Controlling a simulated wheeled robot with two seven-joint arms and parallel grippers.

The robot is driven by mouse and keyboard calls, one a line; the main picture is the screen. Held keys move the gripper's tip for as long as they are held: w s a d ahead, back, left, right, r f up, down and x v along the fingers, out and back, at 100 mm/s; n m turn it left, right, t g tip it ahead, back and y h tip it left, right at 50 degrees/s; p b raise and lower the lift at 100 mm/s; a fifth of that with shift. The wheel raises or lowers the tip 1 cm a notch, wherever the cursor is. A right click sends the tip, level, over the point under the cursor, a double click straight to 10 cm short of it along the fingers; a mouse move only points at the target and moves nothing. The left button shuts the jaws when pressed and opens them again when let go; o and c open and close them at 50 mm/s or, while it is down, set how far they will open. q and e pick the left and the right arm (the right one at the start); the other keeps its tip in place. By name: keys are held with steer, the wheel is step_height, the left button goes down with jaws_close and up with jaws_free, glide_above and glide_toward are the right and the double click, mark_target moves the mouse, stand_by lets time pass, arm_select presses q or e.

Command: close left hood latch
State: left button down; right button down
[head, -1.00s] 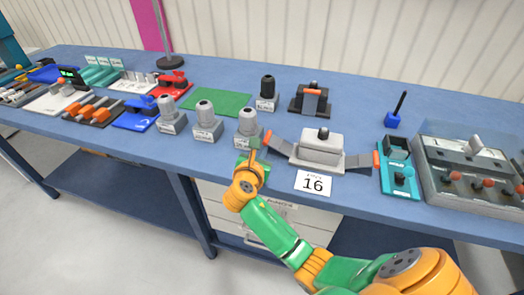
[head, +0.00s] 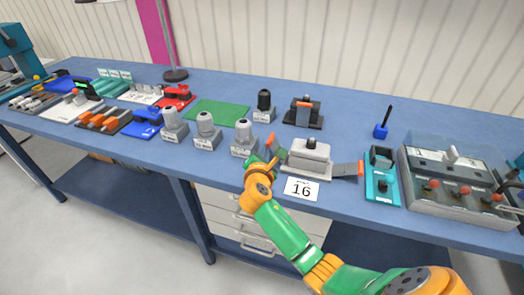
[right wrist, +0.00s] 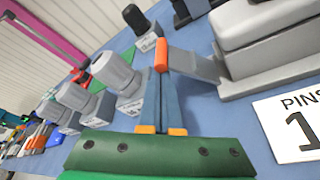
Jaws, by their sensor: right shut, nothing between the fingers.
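The grey hood (head: 308,155) sits on a base near the bench's front edge, behind the "16" card. Its left latch (head: 277,148) is a grey lever with an orange tip, slanting up and out to the left. In the right wrist view the left latch (right wrist: 196,65) runs from the hood's side to its orange tip. The right latch (head: 345,169) sticks out to the right. My right gripper (head: 264,163) is shut and empty, its fingertips (right wrist: 164,78) right by the latch's orange tip; I cannot tell whether they touch. My left gripper is not in view.
Grey capped connectors (head: 243,140) stand just left of the latch. The "16" card (head: 301,189) lies in front of the hood. A teal device (head: 381,180) and a clear-covered switch box (head: 455,185) stand to the right. A green mat (head: 218,112) lies behind.

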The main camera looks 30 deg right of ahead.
steer(key=shift+s+d+r+m+t+p, duration=0.35)
steer(key=shift+d+r+m+t, duration=0.2)
steer(key=shift+m, duration=0.55)
steer(key=shift+s+d+r+m+t+b, duration=0.25)
steer(key=shift+s+d+m+t, duration=0.15)
steer(key=shift+m, duration=0.25)
steer(key=shift+s+d+r+m+t+b, duration=0.2)
steer(key=shift+s+d+m, duration=0.15)
steer(key=shift+s+m, duration=0.3)
steer(key=shift+s+d+r+m+t+b, duration=0.15)
steer(key=shift+s+d+m+t+b, duration=0.15)
steer(key=shift+m, duration=0.4)
